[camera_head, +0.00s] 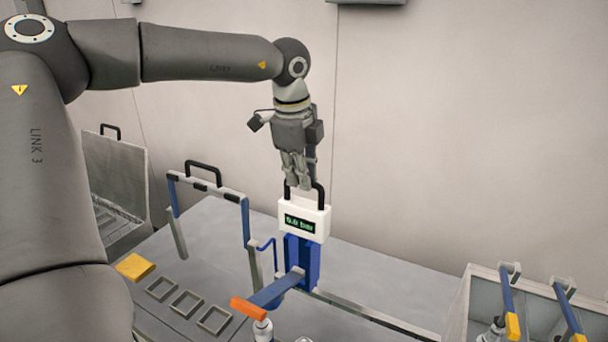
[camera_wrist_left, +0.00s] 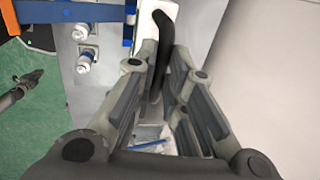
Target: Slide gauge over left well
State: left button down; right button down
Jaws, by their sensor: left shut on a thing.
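The gauge (camera_head: 304,218) is a white box with a dark display reading 0.0 bar and a black arched handle on top. It sits at the top of a blue upright body (camera_head: 301,262) in the middle of the head view. My left gripper (camera_head: 299,186) points down, shut on the gauge's black handle; the handle also shows between its fingers in the left wrist view (camera_wrist_left: 160,50). A blue lever (camera_head: 278,290) with an orange grip reaches forward. White cans (camera_wrist_left: 85,58) stand beside the gauge; I cannot make out which well is which.
A metal rail (camera_head: 365,311) runs along the bench towards the lower right. A blue-and-grey frame with a black handle (camera_head: 203,168) stands left. Square sockets (camera_head: 187,304) and a yellow block (camera_head: 134,267) lie front left. An open bin with blue-and-yellow tools (camera_head: 467,306) stands right.

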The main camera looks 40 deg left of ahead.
pick_arm(q)
jog(key=shift+s+a+b, duration=0.25)
jog(key=shift+a+b, duration=0.2)
jog(key=shift+a, duration=1)
jog(key=shift+r, duration=0.1)
jog(key=c, duration=1.9)
grip_release()
jog(key=o, duration=0.4)
jog(key=shift+s+a, duration=0.15)
jog(key=shift+r, duration=0.45)
jog(key=r, duration=0.3)
jog(key=s+r, duration=0.1)
jog(key=r, duration=0.3)
jog(key=s+r, duration=0.1)
jog(key=r, duration=0.2)
jog(key=shift+s+d+r, duration=0.1)
jog(key=shift+d+r, duration=0.2)
jog(key=shift+r, duration=0.05)
